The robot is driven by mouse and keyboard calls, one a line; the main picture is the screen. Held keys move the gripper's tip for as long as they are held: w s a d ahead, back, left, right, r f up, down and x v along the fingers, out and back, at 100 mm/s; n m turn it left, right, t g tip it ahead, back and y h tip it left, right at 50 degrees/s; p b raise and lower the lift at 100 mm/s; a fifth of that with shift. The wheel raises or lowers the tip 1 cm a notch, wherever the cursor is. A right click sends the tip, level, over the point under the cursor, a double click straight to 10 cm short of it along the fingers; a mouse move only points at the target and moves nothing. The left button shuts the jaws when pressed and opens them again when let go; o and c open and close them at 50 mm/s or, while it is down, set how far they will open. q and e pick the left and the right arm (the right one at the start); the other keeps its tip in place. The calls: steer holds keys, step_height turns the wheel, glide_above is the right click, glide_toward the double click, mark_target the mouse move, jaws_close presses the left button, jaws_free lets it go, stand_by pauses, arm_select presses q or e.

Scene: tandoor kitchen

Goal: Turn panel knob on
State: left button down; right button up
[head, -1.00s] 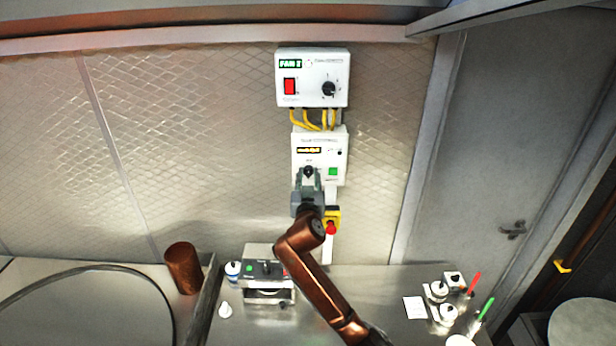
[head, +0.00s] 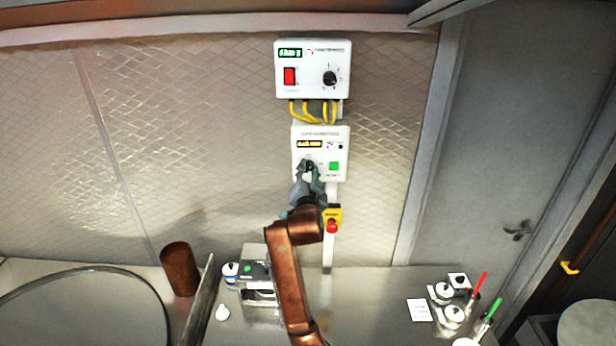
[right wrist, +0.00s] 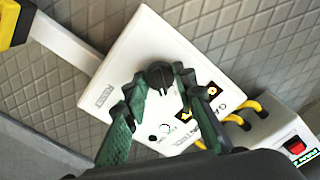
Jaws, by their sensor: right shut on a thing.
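The lower white wall panel (head: 340,146) has a lit display, a green button and a black knob (head: 308,165) at its left. My right gripper (head: 309,174) reaches up to this panel from below and is shut on the knob. In the right wrist view the black knob (right wrist: 157,75) sits between the two green fingertips (right wrist: 158,80), and the panel face (right wrist: 120,68) shows around it. The knob's pointer and its exact setting cannot be made out. My left gripper is not in view.
Above is a second white panel (head: 310,83) with a red switch and its own black dial (head: 330,78), joined by yellow cables (head: 312,112). A yellow box with a red emergency button (head: 332,227) is just below right. A counter with a small box and a copper cup (head: 180,268) lies below.

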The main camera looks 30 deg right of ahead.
steer(key=m+b, duration=0.1)
steer(key=m, duration=0.4)
steer(key=shift+m, duration=0.4)
steer(key=m, duration=0.4)
steer(key=shift+m+p, duration=0.4)
steer(key=o, duration=1.2)
steer(key=shift+c, duration=0.2)
steer(key=shift+r, duration=0.1)
